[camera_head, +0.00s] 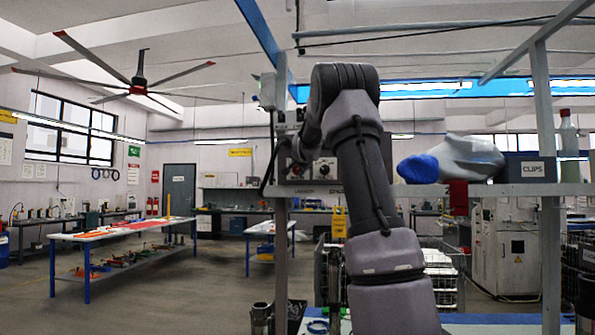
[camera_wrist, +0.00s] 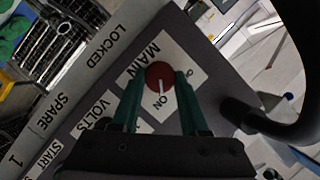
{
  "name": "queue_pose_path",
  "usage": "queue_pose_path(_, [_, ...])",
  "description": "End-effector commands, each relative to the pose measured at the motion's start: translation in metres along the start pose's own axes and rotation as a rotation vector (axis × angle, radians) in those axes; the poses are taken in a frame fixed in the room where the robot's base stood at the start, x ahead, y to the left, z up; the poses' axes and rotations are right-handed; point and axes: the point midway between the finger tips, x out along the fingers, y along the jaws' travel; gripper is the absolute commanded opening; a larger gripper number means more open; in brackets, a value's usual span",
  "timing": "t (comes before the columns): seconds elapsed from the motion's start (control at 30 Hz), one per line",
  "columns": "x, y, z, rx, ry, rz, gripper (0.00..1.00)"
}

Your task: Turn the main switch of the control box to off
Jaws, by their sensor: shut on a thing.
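The pointer lies toward the word ON. My gripper (camera_wrist: 160,84) has its two green fingers on either side of the knob, shut on it. In the head view the control box (camera_head: 325,170) stands on the shelf behind my arm. My arm hides part of it there, and the gripper is hard to make out.
A dark cable (camera_wrist: 270,120) curves close to the right of the gripper. On the shelf to the right are a grey bag with a blue end (camera_head: 418,169) and a CLIPS bin (camera_head: 528,168). A shelf post (camera_head: 281,260) stands left of my arm.

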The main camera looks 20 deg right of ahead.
Motion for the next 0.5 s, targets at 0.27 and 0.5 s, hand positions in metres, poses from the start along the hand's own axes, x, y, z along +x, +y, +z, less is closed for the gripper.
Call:
queue_pose_path(0.27, [0.0004, -0.0027, 0.0031, -0.166, -0.003, 0.067, 0.0])
queue_pose_path(0.5, [0.0006, -0.0039, 0.003, -0.366, -0.002, 0.151, 0.0])
